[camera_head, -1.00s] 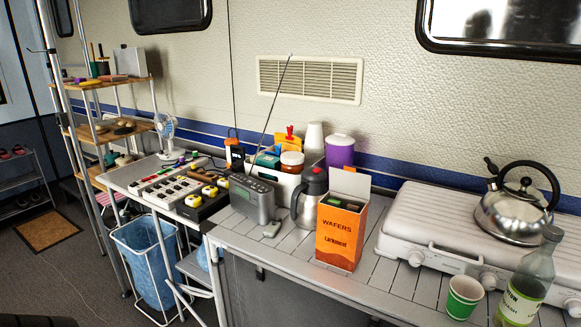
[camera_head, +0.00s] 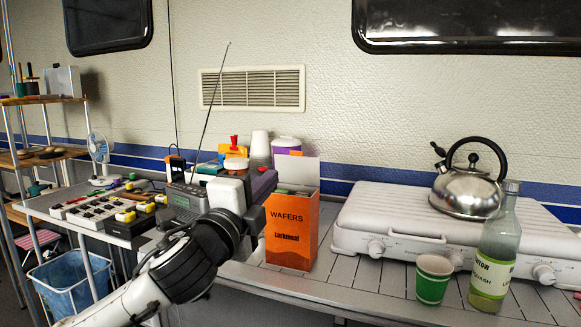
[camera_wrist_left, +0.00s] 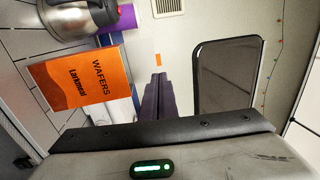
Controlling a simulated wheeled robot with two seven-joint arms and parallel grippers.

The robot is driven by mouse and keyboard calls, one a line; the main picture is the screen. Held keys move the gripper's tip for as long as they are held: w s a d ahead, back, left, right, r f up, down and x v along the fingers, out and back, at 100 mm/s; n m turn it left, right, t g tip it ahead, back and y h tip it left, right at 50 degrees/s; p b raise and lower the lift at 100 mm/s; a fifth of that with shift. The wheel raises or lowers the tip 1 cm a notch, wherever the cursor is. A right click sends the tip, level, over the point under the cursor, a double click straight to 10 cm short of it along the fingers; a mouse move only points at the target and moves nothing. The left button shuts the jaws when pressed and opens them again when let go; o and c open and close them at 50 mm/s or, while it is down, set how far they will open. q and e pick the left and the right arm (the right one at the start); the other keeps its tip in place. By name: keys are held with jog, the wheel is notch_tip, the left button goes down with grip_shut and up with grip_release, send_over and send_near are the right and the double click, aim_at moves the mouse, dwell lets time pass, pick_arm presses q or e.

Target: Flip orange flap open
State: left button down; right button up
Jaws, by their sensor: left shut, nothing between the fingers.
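The orange wafers box (camera_head: 291,236) stands upright on the slatted table. A pale flap (camera_head: 300,170) stands raised at the back of its top. The box also shows at the left of the left wrist view (camera_wrist_left: 80,80), turned on its side, with pale flap surfaces beside it. My left gripper (camera_head: 264,184) is beside the upper left of the box. Its dark purple fingers (camera_wrist_left: 158,98) are shut with nothing between them. Whether they touch the box is unclear. A small orange patch (camera_head: 295,152) shows above the flap; what it belongs to is unclear. My right gripper is out of view.
A white stove (camera_head: 400,215) with a steel kettle (camera_head: 468,192) stands right of the box. A green cup (camera_head: 433,280) and a bottle (camera_head: 496,250) stand at the front right. A radio (camera_head: 185,200) is left, partly behind my arm. Table slats before the box are clear.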

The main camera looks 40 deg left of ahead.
pick_arm(q)
send_near(296, 153)
jog(key=x, duration=0.5)
jog(key=shift+w+r+p, duration=0.1)
jog(key=shift+p, duration=0.25)
jog(key=shift+w+a, duration=0.15)
jog(key=shift+w, duration=0.45)
jog(key=shift+r, duration=0.1)
